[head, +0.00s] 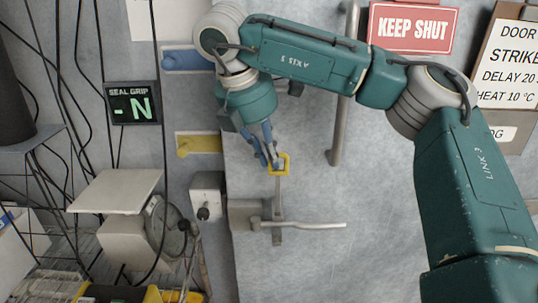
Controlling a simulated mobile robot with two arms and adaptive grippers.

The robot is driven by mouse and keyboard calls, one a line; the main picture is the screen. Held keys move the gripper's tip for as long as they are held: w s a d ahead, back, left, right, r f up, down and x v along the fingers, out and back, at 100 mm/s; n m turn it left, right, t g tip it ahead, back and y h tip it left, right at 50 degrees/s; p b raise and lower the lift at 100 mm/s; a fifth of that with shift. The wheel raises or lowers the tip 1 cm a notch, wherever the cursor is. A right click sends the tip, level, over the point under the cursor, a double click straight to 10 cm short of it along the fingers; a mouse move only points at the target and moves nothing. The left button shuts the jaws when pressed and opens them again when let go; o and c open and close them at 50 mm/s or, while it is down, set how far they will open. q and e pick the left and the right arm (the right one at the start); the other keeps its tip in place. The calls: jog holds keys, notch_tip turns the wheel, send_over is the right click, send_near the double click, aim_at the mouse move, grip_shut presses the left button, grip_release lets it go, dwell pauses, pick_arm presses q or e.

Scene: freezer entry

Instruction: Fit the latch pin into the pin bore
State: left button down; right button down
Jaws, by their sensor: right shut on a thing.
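My right gripper (271,156) reaches down in front of the grey door, with its blue-grey fingers closed together. It is shut on a small pale piece (281,160), which looks to be the latch pin and is mostly hidden by the fingers. A grey upright bar (278,196) runs down from the frame to the latch. My left gripper is not in view.
A metal lever handle (310,225) sticks out to the right below the gripper, beside a grey latch block (241,215). A long vertical door handle (337,120) stands to the right. A seal grip display (132,103) and hanging cables are at the left.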

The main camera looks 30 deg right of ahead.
jog(key=shift+f+b, duration=5)
jog(key=shift+f, duration=0.65)
jog(key=c, duration=2.2)
grip_release()
jog(key=o, duration=0.5)
jog(key=v, duration=1.2)
